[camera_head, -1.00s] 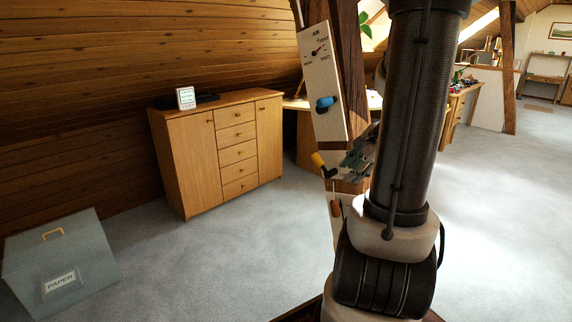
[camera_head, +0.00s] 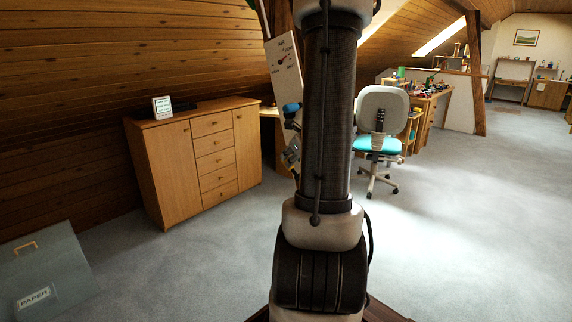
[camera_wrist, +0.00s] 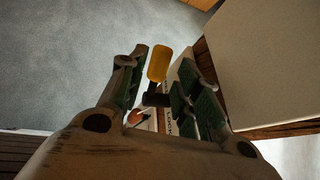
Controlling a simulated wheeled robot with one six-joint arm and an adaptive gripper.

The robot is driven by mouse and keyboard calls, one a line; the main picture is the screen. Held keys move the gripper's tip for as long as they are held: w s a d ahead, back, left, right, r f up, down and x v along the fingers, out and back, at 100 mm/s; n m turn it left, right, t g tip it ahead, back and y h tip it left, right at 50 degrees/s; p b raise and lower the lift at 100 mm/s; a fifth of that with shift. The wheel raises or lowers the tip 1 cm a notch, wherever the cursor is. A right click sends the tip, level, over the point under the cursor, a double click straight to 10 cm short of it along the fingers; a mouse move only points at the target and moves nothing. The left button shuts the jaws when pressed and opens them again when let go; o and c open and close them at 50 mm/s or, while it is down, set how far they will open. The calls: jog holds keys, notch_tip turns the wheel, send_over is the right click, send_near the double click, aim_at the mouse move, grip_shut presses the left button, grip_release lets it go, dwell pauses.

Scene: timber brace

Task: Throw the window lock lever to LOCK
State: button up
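A lever with a yellow grip (camera_wrist: 158,63) and a dark base (camera_wrist: 155,98) shows in the wrist view, in front of a pale plate (camera_wrist: 172,122) with dark lettering I cannot read fully. I cannot confirm that it is the window lock lever. My gripper (camera_wrist: 163,58) is open, with its green-padded fingers on either side of the yellow grip. Whether either finger touches the grip is unclear. In the head view my gripper (camera_head: 291,154) shows only partly at the left of my arm, and the yellow lever is hidden.
A white panel (camera_head: 283,65) with a dial and a blue handle (camera_head: 291,109) is above my gripper. A red-orange handle (camera_wrist: 136,117) is near the yellow lever. A wooden cabinet (camera_head: 190,160) stands left, an office chair (camera_head: 382,110) right. Grey floor (camera_head: 460,230) is open at right.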

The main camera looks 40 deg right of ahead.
jog(key=x, duration=0.6)
jog(key=shift+f, duration=0.1)
grip_shut()
